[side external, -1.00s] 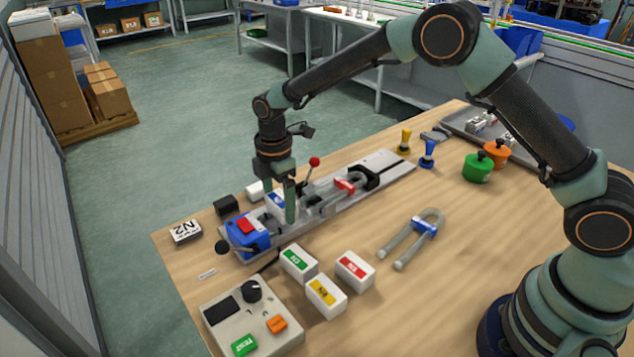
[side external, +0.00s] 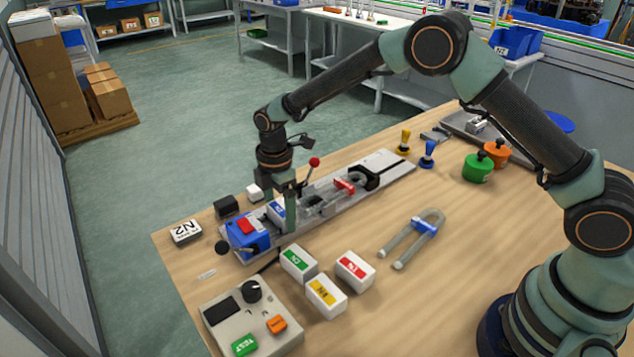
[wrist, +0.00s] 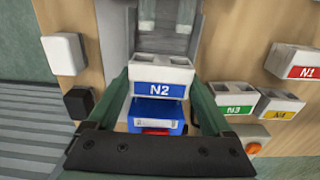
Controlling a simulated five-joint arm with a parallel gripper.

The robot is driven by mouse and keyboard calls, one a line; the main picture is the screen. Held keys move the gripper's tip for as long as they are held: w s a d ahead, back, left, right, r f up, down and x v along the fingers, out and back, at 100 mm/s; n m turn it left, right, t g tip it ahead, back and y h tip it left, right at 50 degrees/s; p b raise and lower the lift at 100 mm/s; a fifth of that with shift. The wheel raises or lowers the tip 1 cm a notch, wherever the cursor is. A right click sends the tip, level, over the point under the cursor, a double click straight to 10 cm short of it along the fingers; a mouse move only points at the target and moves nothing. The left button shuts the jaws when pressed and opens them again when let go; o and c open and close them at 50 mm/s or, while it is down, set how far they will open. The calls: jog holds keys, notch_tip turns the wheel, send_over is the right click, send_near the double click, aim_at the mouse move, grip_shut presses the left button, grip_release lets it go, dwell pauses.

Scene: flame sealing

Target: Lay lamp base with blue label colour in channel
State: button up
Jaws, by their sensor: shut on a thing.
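The lamp base with the blue N2 label (wrist: 162,80) is a white block between my gripper's two fingers. It also shows in the side view (side external: 277,208), partly hidden by a finger. My gripper (side external: 288,212) is shut on this base, low over the near-left part of the grey metal channel (side external: 393,163). Whether the base touches the channel floor cannot be told. A blue block with a red part (side external: 247,234) sits at the channel's left end, close to the base. A clear U-shaped tube with a red clip (side external: 344,187) lies farther along the channel.
White bases with green (side external: 299,263), yellow (side external: 326,297) and red (side external: 355,271) labels stand in front. A loose U-tube with a blue clip (side external: 413,238) lies right of them. A control box (side external: 250,318) is at the near edge. A red-knobbed lever (side external: 314,162) rises beside the channel.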

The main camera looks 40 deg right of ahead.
jog(key=shift+s+f, duration=0.1)
jog(key=shift+f, duration=0.45)
jog(key=o, duration=1.2)
jog(key=shift+c, duration=0.2)
notch_tip(320, 180, up, 13)
jog(key=shift+r, duration=0.15)
